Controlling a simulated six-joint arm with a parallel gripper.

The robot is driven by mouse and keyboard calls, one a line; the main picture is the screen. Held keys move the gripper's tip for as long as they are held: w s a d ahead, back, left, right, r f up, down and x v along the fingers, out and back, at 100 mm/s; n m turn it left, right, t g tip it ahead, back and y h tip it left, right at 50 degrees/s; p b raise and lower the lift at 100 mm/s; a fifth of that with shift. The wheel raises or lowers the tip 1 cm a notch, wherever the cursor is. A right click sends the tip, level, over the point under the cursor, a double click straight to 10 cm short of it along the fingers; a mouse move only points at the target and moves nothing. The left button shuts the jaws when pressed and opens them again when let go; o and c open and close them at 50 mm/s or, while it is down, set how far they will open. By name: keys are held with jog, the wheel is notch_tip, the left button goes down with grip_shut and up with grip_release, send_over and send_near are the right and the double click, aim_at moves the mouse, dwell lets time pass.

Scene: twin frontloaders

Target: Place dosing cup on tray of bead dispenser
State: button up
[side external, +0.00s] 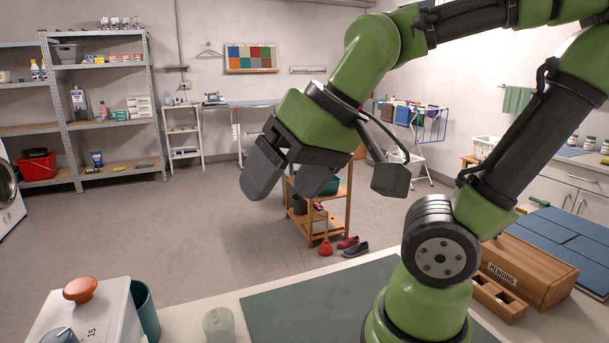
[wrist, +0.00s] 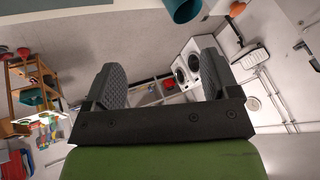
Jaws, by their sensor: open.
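A translucent pale cup (side external: 218,325), which looks like the dosing cup, stands upright on the pale worktop at the bottom of the side view, left of the dark green mat. The white bead dispenser (side external: 98,318) is at the lower left, with an orange knob on top and a blue dial in front. Its tray is not visible; the frame cuts off its lower part. My gripper (side external: 282,188) is open and empty, high above the worktop, up and right of the cup. Its two fingers (wrist: 160,80) stand apart with nothing between them in the wrist view.
A teal container (side external: 145,310) stands right beside the dispenser; a teal object (wrist: 183,9) shows at the wrist view's top edge. The dark green mat (side external: 285,312) is bare where visible. A wooden "MENDING" box (side external: 530,272) and blue panels are at the right, behind my arm.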

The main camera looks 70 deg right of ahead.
jog(key=shift+o, duration=0.5)
jog(key=shift+s+a+r+t, duration=0.1)
jog(key=shift+s+r+t, duration=0.1)
jog(key=shift+s, duration=0.45)
jog(key=shift+s+a+r+t, duration=0.1)
jog(key=shift+s+r+t, duration=0.1)
jog(key=shift+s, duration=0.45)
jog(key=m+g+h, duration=0.2)
jog(key=m+g, duration=0.5)
jog(key=m, duration=1.5)
send_over(218, 321)
jog(key=s+a, duration=0.1)
jog(key=a, duration=0.1)
jog(key=f, duration=2.3)
jog(key=shift+s+d+f, duration=0.15)
jog(key=shift+d+f, duration=0.05)
jog(key=shift+f, duration=0.15)
jog(key=shift+s+f, duration=0.15)
jog(key=shift+f, duration=2.65)
